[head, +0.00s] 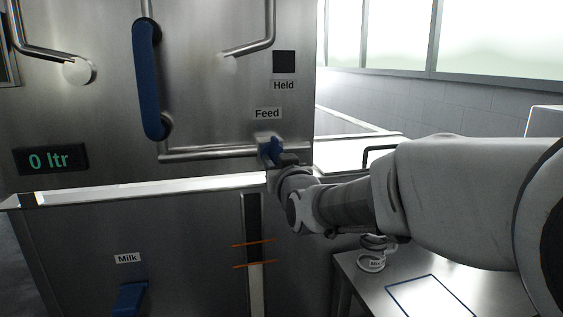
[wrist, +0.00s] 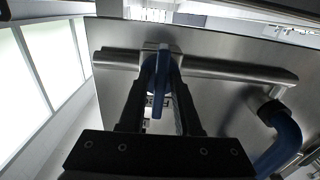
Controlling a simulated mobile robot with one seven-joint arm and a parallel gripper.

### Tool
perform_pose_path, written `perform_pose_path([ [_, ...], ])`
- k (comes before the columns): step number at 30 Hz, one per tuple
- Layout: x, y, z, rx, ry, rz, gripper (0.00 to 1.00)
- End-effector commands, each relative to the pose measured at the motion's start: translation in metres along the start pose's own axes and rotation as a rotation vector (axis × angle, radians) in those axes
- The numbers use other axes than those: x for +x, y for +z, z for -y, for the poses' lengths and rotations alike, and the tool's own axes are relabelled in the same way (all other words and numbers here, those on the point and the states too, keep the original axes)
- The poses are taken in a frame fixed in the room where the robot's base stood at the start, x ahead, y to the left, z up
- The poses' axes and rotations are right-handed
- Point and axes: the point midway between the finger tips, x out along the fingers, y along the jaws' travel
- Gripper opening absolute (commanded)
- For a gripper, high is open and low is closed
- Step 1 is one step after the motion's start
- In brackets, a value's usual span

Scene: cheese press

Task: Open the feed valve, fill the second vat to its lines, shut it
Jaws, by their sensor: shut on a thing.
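The feed valve's blue handle (head: 268,150) is on a steel pipe under the "Feed" label (head: 267,113). My gripper (head: 277,158) is at this handle, and its fingers partly hide it. In the wrist view my gripper (wrist: 161,78) is shut on the blue handle (wrist: 156,88), which stands across the pipe (wrist: 225,70). The steel vat (head: 180,235) below has an upright sight gauge (head: 254,220) with two orange lines. A pale column fills the gauge's lower part, up to about the lower line. I cannot tell its exact level.
A display (head: 50,160) reads "0 ltr". A blue "Milk" handle (head: 130,298) is low on the vat front. A long blue handle or hose (head: 148,80) is above. A table (head: 400,270) with a blue-outlined square stands right.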

Motion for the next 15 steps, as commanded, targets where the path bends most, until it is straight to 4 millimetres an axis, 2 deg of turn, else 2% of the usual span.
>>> perform_pose_path([
  [3,0.0002,-0.0014,0.0001,0.0,0.0,-0.003,0.0],
  [4,0.0002,-0.0014,0.0001,0.0,0.0,-0.003,0.36],
  [6,0.0002,-0.0013,0.0001,0.0,0.0,-0.003,0.46],
  [15,-0.0007,-0.0005,0.0,0.001,0.0,-0.001,0.46],
])
